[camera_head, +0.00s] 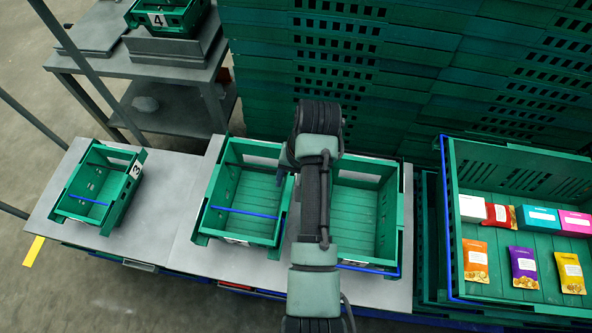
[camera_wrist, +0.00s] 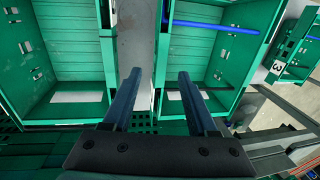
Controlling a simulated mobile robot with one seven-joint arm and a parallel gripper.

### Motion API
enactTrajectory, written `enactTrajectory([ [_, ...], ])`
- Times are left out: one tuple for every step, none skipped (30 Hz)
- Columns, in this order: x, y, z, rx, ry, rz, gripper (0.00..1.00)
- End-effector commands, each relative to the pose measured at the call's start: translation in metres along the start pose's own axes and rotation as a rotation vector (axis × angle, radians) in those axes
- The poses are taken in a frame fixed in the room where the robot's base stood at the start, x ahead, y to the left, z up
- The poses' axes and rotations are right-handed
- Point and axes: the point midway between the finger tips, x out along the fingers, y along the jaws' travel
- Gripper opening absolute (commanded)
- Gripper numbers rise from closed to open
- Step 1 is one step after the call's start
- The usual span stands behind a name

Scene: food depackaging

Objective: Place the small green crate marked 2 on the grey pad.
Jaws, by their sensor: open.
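Two small open green crates stand side by side on a grey table: a left one (camera_head: 238,215) and a right one (camera_head: 365,215). No 2 is readable on either; their number labels are too edge-on to read. My gripper (camera_wrist: 160,73) is open and empty. In the wrist view its fingers lie either side of the side wall of the head view's left crate, one over the gap and one over its inside; contact cannot be told. In the head view my arm hides part of both crates. A flat grey plate (camera_head: 98,32), possibly the pad, lies bare on the cart.
A green crate marked 3 (camera_head: 97,190) stands at the table's left end. A crate marked 4 (camera_head: 165,18) sits on the cart (camera_head: 140,70). A large crate (camera_head: 450,230) with several food packets is at right. Tall stacked green crates (camera_head: 400,60) block the back.

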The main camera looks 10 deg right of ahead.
Motion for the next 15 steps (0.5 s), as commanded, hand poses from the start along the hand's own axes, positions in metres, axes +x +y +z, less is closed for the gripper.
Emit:
enactTrajectory([
  [-0.011, 0.000, -0.001, 0.000, 0.004, -0.001, 0.59],
  [-0.016, 0.000, -0.001, 0.000, 0.005, -0.001, 0.59],
  [-0.022, 0.000, -0.001, 0.000, 0.003, -0.001, 0.59],
  [-0.026, 0.000, -0.001, 0.001, 0.003, -0.001, 0.59],
  [-0.029, 0.000, -0.001, 0.001, 0.002, -0.001, 0.59],
  [-0.033, 0.000, -0.001, 0.001, 0.002, -0.001, 0.59],
  [-0.036, 0.000, 0.000, 0.001, 0.001, -0.001, 0.59],
  [-0.038, 0.000, 0.000, 0.001, 0.000, -0.001, 0.59],
  [-0.040, 0.000, 0.000, 0.001, 0.000, -0.001, 0.59],
  [-0.041, 0.000, 0.000, 0.001, 0.000, -0.001, 0.59],
  [-0.042, 0.000, 0.000, 0.001, 0.001, -0.001, 0.59],
  [-0.042, 0.000, 0.000, 0.001, 0.000, -0.001, 0.59],
  [-0.042, 0.000, 0.000, 0.001, 0.000, -0.001, 0.59],
  [-0.042, 0.000, 0.000, 0.001, 0.000, -0.001, 0.59],
  [-0.042, 0.000, 0.000, 0.001, 0.000, -0.001, 0.59],
])
